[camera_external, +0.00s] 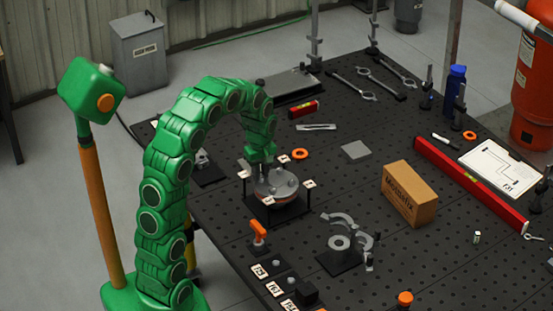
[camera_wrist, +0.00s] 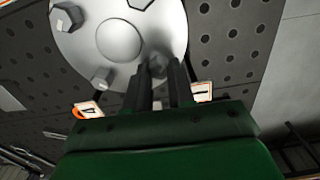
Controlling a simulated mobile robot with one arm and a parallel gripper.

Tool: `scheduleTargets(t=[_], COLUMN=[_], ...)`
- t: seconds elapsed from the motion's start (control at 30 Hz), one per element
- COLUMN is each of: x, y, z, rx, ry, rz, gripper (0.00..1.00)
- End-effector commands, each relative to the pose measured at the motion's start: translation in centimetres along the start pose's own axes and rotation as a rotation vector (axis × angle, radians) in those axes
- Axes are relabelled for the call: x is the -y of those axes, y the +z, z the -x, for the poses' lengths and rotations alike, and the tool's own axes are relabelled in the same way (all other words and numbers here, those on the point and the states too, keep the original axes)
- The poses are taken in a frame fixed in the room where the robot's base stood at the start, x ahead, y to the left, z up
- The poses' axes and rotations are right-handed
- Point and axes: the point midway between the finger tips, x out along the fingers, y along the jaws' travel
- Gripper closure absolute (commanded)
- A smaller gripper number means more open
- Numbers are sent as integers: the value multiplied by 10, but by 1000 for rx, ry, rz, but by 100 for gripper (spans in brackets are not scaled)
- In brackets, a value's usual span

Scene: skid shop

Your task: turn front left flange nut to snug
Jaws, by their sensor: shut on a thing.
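A round grey metal flange (camera_external: 277,187) sits on a dark stand on the perforated table, with small white tags around it. My gripper (camera_external: 262,168) reaches down to the flange's rear left side in the external view. In the wrist view the flange (camera_wrist: 108,35) fills the top, with hex nuts near its rim. My gripper (camera_wrist: 159,72) has its two dark fingers shut on one flange nut (camera_wrist: 156,64) at the rim, close to the tag marked 1 (camera_wrist: 202,92). The fingers hide most of this nut. Another nut (camera_wrist: 102,78) stands free to the left.
A second stand with curved clamp halves (camera_external: 340,242) is right of the flange. An orange-handled tool (camera_external: 258,231) stands in front. A cardboard box (camera_external: 409,194) and a long red level (camera_external: 470,183) lie farther right.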

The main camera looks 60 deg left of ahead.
Motion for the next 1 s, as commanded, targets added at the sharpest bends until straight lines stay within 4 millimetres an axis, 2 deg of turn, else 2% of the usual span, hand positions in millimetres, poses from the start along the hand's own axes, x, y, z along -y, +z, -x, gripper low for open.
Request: scheduleTargets(t=[0.27,1.0], x=[-1,-4], y=[0,1], z=[1,2], rx=[-1,-3], ry=[1,3], rz=[-159,-822], gripper=[100,100])
